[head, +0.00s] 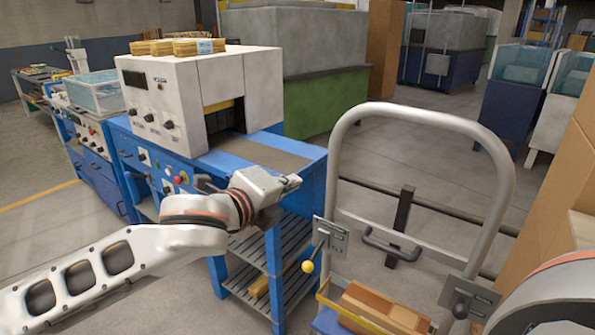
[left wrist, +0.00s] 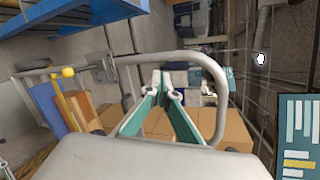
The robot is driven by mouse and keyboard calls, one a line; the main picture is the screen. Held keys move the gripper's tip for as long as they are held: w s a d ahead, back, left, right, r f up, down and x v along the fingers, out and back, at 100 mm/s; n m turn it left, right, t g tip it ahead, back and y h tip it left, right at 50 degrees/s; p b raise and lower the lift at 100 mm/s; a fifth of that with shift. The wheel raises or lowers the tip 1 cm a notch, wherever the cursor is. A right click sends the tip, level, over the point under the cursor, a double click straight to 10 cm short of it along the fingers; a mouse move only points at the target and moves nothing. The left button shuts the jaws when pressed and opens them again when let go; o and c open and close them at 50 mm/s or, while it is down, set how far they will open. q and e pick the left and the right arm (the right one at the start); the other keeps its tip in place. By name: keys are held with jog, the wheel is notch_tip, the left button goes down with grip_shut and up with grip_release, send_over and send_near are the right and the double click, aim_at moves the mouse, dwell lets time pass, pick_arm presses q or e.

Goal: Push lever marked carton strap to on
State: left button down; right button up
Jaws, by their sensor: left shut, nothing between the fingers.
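A lever with a yellow ball knob (head: 308,267) hangs from a grey plate (head: 330,239) on the left upright of a tubular metal frame. No marking on it is readable, so I cannot tell whether it is the carton strap lever. The yellow knob also shows at the left of the left wrist view (left wrist: 68,72). A second lever with a dark knob (head: 461,311) sits on a plate at the right upright. My left gripper (head: 293,182) is shut and empty, above and left of the yellow knob and apart from it. My right gripper is out of view.
The tubular frame (head: 347,130) stands over cardboard boxes (head: 385,308). A blue bench (head: 300,215) with a white machine (head: 195,85) is behind my left arm. Stacked brown boxes (head: 560,190) stand at the right. Floor is open beyond the frame.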

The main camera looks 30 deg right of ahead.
pick_arm(q)
jog(key=shift+s+a+f+p, duration=0.1)
jog(key=shift+a+f+p, duration=0.05)
jog(key=shift+f+p, duration=0.3)
jog(key=shift+s+a+f+p, duration=0.1)
jog(key=shift+f+p, duration=0.15)
jog(key=shift+p, duration=0.25)
